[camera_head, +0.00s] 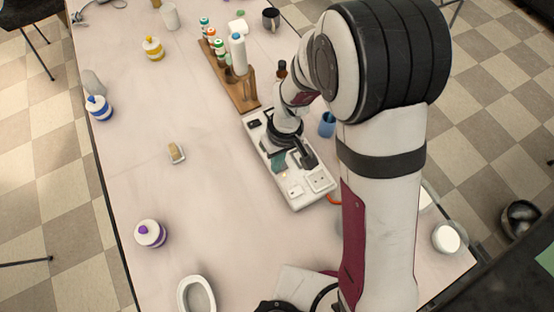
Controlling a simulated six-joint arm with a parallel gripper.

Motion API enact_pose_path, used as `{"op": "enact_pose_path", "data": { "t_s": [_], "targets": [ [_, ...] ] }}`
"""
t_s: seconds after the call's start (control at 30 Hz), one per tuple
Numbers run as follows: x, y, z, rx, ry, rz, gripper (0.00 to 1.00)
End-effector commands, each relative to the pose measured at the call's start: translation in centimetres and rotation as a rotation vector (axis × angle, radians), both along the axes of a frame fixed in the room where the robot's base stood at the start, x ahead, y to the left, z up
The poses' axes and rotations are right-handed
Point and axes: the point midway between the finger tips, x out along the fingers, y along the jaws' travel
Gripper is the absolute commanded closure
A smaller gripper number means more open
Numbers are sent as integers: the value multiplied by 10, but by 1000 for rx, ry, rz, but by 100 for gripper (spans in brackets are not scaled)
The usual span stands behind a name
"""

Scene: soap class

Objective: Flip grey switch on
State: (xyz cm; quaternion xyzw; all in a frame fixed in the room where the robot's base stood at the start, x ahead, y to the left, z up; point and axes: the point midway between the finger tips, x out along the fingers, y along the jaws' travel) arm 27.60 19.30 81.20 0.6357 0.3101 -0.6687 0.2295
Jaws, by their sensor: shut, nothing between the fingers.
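A long white panel (291,197) with switches and sockets lies on the table near the middle of the view. A black switch (254,123) is at its far end, and a small light switch (296,191) and a socket (320,181) are at its near end. A grey-green patch (278,162) shows on the panel just left of my gripper; I cannot tell whether it is the grey switch, or its position. My gripper (306,161) is shut and empty, low over the middle of the panel. My wrist hides part of the panel, and contact is unclear.
A wooden rack (246,98) with several bottles stands beyond the panel. A blue cup (327,124) stands close to its right side. A small sponge-like block (176,153) and several colour-capped jars lie to the left. The table left of the panel is mostly clear.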

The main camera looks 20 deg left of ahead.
Motion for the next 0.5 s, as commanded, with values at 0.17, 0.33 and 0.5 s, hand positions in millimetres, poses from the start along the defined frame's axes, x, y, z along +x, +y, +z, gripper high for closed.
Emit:
{"op": "enact_pose_path", "data": {
  "t_s": [0.17,0.33,0.5],
  "targets": [
    [6,-7,1,-3,-2,2,100],
    [10,-11,3,-2,-1,1,100],
    [10,-11,3,-1,-2,1,100]
  ]
}}
